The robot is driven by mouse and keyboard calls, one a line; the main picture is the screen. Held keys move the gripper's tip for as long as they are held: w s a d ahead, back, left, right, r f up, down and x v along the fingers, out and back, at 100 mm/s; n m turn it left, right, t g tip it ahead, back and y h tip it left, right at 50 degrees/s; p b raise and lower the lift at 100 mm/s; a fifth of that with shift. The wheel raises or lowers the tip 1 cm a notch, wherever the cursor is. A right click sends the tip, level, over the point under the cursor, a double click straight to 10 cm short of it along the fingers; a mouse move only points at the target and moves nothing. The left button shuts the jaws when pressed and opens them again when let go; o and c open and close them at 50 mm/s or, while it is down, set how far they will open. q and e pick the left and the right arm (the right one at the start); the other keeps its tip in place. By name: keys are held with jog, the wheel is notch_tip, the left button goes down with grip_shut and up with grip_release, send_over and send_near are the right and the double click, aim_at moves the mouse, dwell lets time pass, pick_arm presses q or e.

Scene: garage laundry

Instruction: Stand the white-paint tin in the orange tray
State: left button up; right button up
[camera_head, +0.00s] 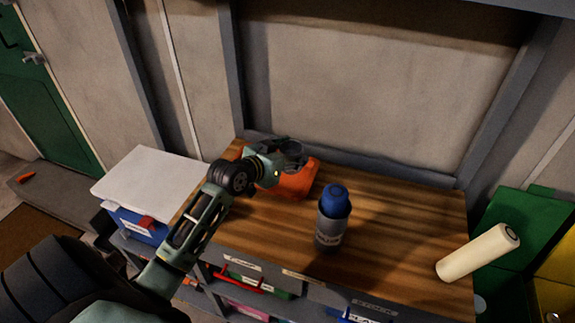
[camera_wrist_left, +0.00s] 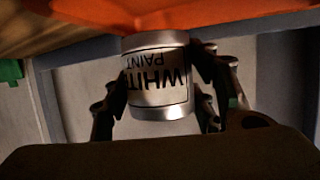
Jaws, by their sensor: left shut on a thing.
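My left gripper (camera_head: 284,158) is over the orange tray (camera_head: 296,187) at the back left of the wooden bench, and hides part of it. In the left wrist view the left gripper (camera_wrist_left: 165,115) is shut on the white-paint tin (camera_wrist_left: 157,88), its fingers on either side. That view is upside down, with the tin's lettering inverted and the tray (camera_wrist_left: 90,14) along the top. The tin's base end meets the tray's edge in the picture; I cannot tell whether it touches the tray floor. In the head view the tin is mostly hidden by the gripper. My right gripper is not in view.
A grey bottle with a blue cap (camera_head: 333,215) stands right of the tray. A cream roll (camera_head: 478,252) lies at the bench's right end. A white-topped blue box (camera_head: 150,185) is at the left. Bare bench (camera_head: 400,220) lies between bottle and roll.

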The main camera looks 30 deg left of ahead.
pick_arm(q)
jog(key=shift+f, duration=0.85)
notch_tip(320, 180, down, 3)
jog(key=shift+w+f, duration=0.1)
jog(key=shift+f, duration=0.05)
jog(key=shift+a, duration=0.1)
jog(key=shift+f, duration=0.15)
jog(key=o, duration=0.8)
jog(key=shift+f, duration=0.15)
jog(key=shift+o, duration=2.4)
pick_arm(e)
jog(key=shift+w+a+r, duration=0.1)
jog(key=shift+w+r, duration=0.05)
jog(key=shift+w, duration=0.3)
